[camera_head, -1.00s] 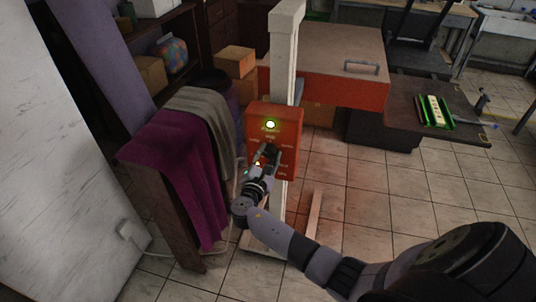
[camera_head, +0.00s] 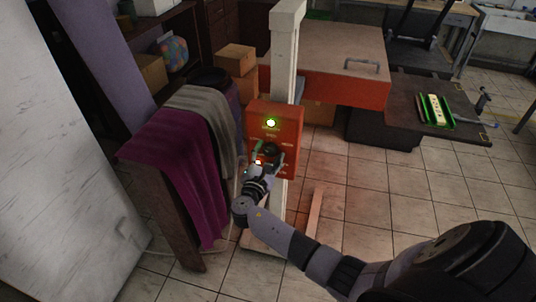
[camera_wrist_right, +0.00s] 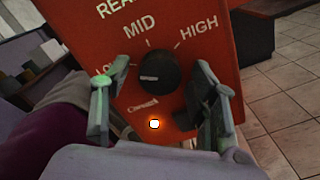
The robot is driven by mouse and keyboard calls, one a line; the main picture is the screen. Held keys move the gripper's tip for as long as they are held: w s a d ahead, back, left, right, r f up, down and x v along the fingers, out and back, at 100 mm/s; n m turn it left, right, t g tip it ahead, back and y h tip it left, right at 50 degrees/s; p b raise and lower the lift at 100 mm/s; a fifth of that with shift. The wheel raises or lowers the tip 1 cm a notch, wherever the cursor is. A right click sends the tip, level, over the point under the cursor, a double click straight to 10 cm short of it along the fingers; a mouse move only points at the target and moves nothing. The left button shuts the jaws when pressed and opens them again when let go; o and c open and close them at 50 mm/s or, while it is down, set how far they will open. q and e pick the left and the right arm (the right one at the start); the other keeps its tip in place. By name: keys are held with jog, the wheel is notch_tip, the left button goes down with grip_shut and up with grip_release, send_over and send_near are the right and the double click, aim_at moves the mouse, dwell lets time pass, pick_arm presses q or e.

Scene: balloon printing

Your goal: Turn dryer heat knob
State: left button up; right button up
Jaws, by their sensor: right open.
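A pale mark crosses the knob. My right gripper (camera_head: 266,150) is open at the box front. In the wrist view its fingers (camera_wrist_right: 160,85) stand on either side of the knob, with a gap on both sides. My left gripper is not in view.
Purple cloth (camera_head: 182,160) and grey cloth (camera_head: 207,112) hang over a wooden rack left of the box. The red dryer top (camera_head: 330,60) stands behind the post.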

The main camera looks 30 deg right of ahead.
jog(key=v, duration=1.2)
